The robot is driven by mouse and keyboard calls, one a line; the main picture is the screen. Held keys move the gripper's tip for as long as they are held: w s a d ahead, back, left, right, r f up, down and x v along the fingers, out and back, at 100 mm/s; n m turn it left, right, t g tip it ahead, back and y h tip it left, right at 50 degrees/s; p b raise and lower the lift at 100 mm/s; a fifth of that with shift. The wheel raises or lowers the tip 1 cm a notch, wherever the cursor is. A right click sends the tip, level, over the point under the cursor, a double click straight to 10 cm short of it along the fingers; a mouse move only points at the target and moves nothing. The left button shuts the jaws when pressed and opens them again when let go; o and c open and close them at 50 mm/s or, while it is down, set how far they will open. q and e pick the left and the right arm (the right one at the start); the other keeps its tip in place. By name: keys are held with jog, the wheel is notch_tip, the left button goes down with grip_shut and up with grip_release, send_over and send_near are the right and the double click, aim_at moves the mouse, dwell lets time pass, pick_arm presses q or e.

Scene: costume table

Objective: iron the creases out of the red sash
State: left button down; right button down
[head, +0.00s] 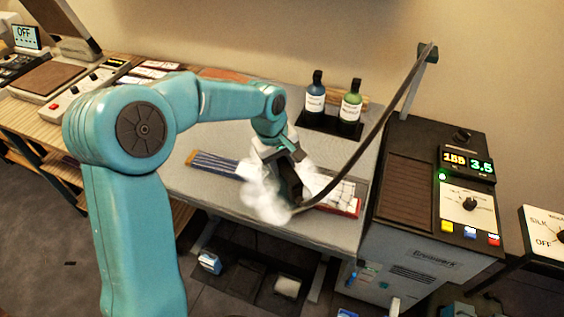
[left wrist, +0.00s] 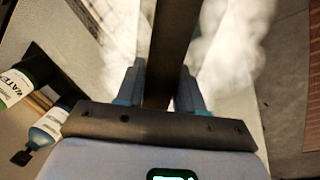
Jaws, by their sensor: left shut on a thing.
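My left gripper (head: 283,158) is shut on the dark handle of a steam iron (head: 291,188) above the grey table. The handle (left wrist: 168,50) also runs between both fingers in the left wrist view. White steam (head: 264,198) billows around the iron and hides its sole and the cloth beneath, so I cannot tell whether it touches. A strip of red (head: 345,208) shows to the right of the iron, along the edge of a pale, patterned piece; this may be the red sash, mostly hidden. My right gripper is not in view.
A black hose (head: 375,125) arcs from a post to the iron. The steam station (head: 425,215), showing 155 and 3.5, stands at the right. Blue (head: 315,98) and green (head: 351,103) bottles stand at the back. A blue striped cloth (head: 215,163) lies left.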

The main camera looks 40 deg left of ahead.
pick_arm(q)
jog(key=shift+w+r+p, duration=0.15)
jog(key=shift+r+p, duration=0.55)
jog(key=shift+r, duration=0.2)
jog(key=shift+r+p, duration=0.45)
jog(key=shift+r, duration=0.3)
jog(key=shift+r+p, duration=0.6)
jog(key=shift+r, duration=0.25)
jog(key=shift+d, duration=0.1)
